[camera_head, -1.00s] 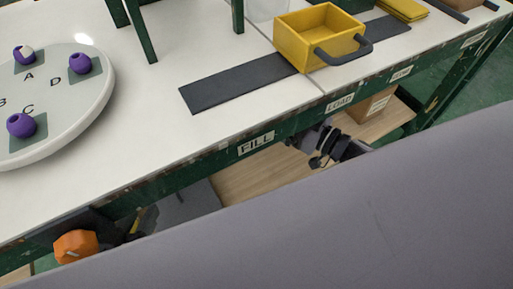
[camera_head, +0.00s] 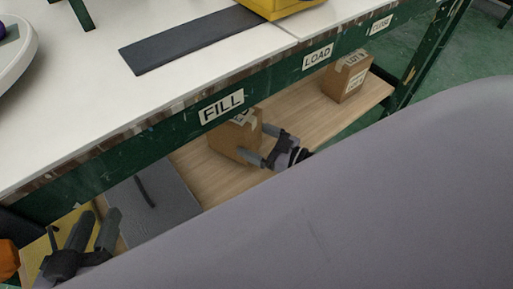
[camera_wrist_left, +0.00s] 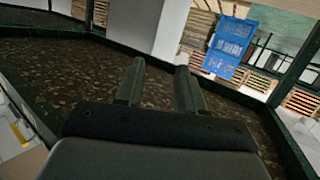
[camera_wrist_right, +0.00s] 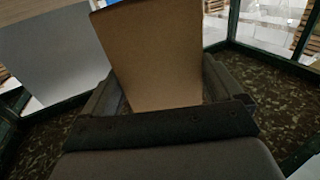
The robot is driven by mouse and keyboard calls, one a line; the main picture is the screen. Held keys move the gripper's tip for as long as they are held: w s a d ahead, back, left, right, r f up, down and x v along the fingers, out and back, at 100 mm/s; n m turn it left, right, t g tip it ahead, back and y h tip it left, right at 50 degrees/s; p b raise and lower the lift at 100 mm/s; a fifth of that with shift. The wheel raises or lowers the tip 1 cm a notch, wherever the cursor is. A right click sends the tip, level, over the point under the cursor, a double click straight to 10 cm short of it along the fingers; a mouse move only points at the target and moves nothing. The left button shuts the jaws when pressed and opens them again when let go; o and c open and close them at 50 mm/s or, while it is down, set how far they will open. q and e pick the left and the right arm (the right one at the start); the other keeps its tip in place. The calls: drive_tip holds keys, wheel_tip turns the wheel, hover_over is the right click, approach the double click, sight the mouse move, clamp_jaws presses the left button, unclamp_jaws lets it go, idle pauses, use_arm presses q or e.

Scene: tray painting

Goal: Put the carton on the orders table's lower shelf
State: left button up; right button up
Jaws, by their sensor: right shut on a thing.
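A brown carton (camera_head: 226,141) with a white label shows under the table edge, below the FILL sign, over the pale wooden lower shelf (camera_head: 210,178). My right gripper (camera_head: 262,147) is shut on it, one finger at each side. In the right wrist view the carton (camera_wrist_right: 152,60) stands between the fingers and fills the middle. I cannot tell whether its base touches the shelf. A second brown carton (camera_head: 345,80) stands on the same shelf, further right. My left gripper (camera_head: 101,214) is open and empty at the lower left; its spread fingers also show in the left wrist view (camera_wrist_left: 160,80).
The green table frame (camera_head: 165,135) with FILL and LOAD signs overhangs the shelf. A grey panel (camera_head: 160,205) and a yellow item (camera_head: 62,232) lie at the shelf's left. Bare shelf lies between the cartons. A yellow tray (camera_head: 285,8) is on the tabletop.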

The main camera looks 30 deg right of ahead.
drive_tip(key=shift+w+f, duration=0.1)
drive_tip(key=shift+f, duration=0.65)
use_arm(q)
drive_tip(key=shift+s+a+r+t+b, duration=0.1)
drive_tip(key=shift+s+a+t+b, duration=0.05)
drive_tip(key=shift+a+t+b, duration=0.2)
use_arm(e)
drive_tip(key=shift+f, duration=0.2)
drive_tip(key=o, duration=1.3)
drive_tip(key=shift+f, duration=0.25)
drive_tip(key=shift+r, duration=0.1)
use_arm(q)
drive_tip(key=shift+w+d+f+n+g+p, duration=0.1)
drive_tip(key=shift+w+d+n+g+p, duration=0.1)
drive_tip(key=shift+d+g+p, duration=0.6)
drive_tip(key=shift+w+d+f+n+g+p, duration=0.15)
drive_tip(key=shift+d+n+p, duration=0.1)
drive_tip(key=shift+p, duration=0.9)
use_arm(e)
drive_tip(key=shift+v, duration=6.05)
use_arm(q)
drive_tip(key=shift+r, duration=0.1)
